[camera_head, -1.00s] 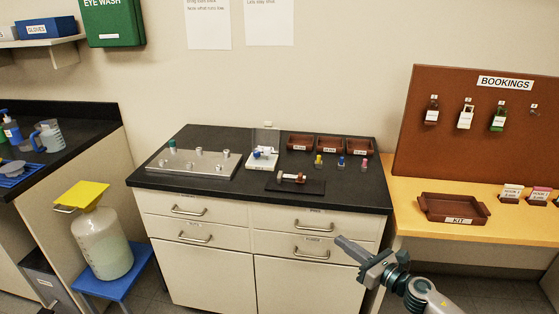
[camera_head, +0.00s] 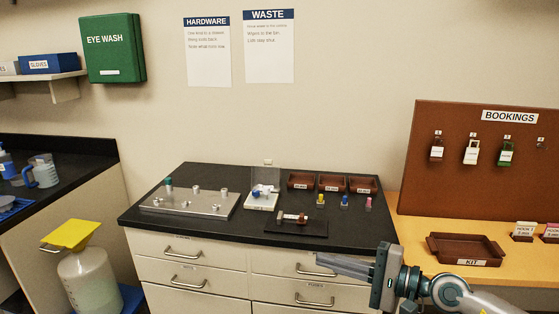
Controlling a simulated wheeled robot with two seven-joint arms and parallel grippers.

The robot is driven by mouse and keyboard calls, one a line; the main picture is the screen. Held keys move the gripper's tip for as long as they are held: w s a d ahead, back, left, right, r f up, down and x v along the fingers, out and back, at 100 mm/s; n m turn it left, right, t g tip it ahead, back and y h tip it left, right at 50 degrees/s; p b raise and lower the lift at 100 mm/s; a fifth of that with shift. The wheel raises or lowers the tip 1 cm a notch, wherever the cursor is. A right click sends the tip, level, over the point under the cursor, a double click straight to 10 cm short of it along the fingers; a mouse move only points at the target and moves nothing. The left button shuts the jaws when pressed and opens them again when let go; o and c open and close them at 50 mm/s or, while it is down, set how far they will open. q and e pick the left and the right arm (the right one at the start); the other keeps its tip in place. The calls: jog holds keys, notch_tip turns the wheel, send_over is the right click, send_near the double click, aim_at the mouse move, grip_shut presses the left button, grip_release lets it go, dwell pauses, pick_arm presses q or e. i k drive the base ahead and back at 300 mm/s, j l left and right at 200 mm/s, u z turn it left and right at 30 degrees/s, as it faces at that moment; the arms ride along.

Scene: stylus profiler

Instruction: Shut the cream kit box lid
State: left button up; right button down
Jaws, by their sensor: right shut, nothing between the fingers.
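A small cream box (camera_head: 262,203) stands on the black-topped cabinet at the back middle. Its clear lid (camera_head: 266,179) stands up at the back, so the box is open. Something blue and white sits in it, too small to make out. My right gripper (camera_head: 318,263) comes in from the lower right, with its fingers shut and empty, pointing left. It is in front of the cabinet's upper right drawer, below and to the right of the box, and apart from it. My left gripper is not in view.
A metal plate with posts (camera_head: 190,205) lies left of the box. A dark stand (camera_head: 296,228) is in front to the right. Brown trays (camera_head: 332,185) and small coloured pieces (camera_head: 344,202) are to the right. A brown KIT tray (camera_head: 466,249) sits on the yellow table.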

aim_at(267, 162)
jog(key=i, duration=1.9)
